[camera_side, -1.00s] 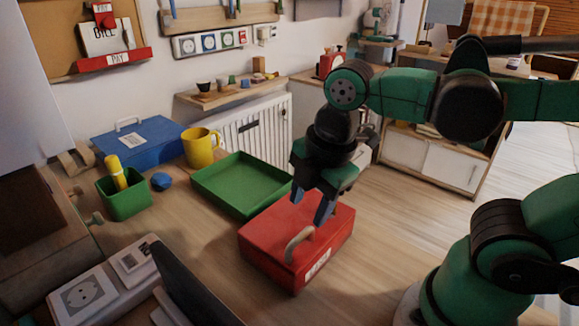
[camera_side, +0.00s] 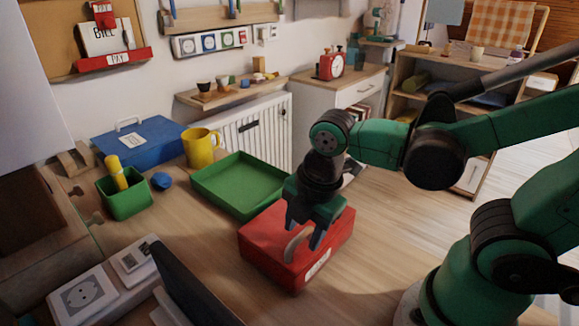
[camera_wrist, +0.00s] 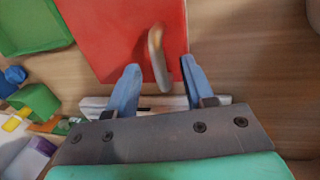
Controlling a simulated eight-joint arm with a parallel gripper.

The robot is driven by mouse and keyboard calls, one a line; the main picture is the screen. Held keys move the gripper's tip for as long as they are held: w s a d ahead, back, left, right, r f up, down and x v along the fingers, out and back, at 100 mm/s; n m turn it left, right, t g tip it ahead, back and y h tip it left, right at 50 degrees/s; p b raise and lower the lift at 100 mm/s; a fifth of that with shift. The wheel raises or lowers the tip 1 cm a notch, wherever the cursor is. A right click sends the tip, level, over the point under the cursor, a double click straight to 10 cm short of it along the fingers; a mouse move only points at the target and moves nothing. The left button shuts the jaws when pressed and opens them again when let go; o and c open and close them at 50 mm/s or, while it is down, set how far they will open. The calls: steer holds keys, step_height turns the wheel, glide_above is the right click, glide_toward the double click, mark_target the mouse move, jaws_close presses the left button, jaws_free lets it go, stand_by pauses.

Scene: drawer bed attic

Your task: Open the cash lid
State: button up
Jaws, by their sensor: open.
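The red cash box (camera_side: 265,240) sits on the wooden table with its lid shut. A pale curved handle (camera_side: 294,247) stands on its lid, and a white label is on its front side. My gripper (camera_side: 302,235) is open and points down just above the lid, with its blue fingers near the handle. In the wrist view the red lid (camera_wrist: 100,35) fills the upper part. The handle (camera_wrist: 157,55) shows between and ahead of the open fingertips (camera_wrist: 160,68), and I see no finger closed on it.
A green tray (camera_side: 215,200) lies just behind the cash box. A blue box (camera_side: 165,140), a yellow mug (camera_side: 200,147) and a green pen cup (camera_side: 125,200) stand farther left. A dark panel (camera_side: 190,285) is at the front. Bare table lies right of the box.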

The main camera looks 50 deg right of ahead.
jaws_close()
stand_by(1.4)
